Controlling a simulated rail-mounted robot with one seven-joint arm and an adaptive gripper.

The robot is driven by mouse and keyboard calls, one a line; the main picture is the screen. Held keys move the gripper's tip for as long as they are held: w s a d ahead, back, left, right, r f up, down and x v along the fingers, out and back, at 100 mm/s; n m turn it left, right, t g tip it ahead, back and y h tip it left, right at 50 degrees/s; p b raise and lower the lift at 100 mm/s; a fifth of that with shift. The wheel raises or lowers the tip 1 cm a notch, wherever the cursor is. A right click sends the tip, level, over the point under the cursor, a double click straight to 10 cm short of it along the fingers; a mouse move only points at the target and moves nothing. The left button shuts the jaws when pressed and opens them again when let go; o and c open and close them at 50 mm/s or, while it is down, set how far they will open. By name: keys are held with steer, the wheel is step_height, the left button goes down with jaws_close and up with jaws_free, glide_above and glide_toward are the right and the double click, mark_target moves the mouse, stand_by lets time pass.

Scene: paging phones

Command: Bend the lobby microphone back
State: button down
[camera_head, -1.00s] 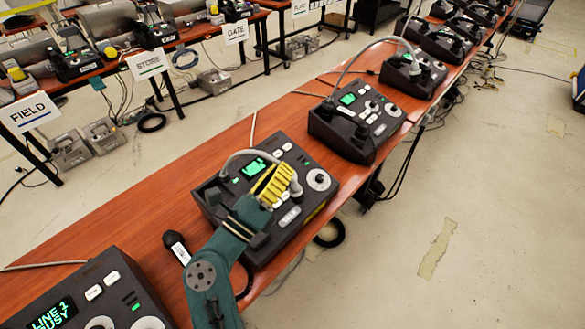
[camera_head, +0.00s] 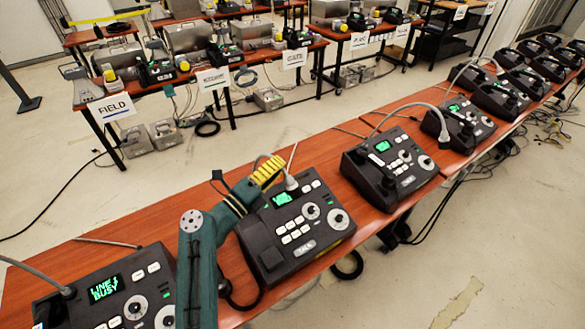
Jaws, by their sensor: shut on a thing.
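The paging phone (camera_head: 295,222) at my gripper is a dark console with a lit green screen, pale buttons, two round dials and a TALK bar. I cannot read its screen, so I cannot tell whether it is the lobby one. Its grey gooseneck microphone (camera_head: 291,183) arches at the console's back edge, with the tip just above and right of the screen. My gripper (camera_head: 267,171), with ribbed yellow fingers, is shut on the microphone's neck. The fingers hide part of the neck, and my arm covers the console's left side.
Another console (camera_head: 390,165) with an arched gooseneck stands to the right, and several more line the wooden table (camera_head: 215,193) beyond. A black cord hangs at the front edge. The back tables hold labelled stations, including FIELD (camera_head: 112,107).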

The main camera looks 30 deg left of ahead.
steer(key=shift+a+r, duration=0.15)
steer(key=c, duration=1.1)
jaws_free()
steer(key=shift+a, duration=0.1)
steer(key=shift+s, duration=0.1)
steer(key=v, duration=1.2)
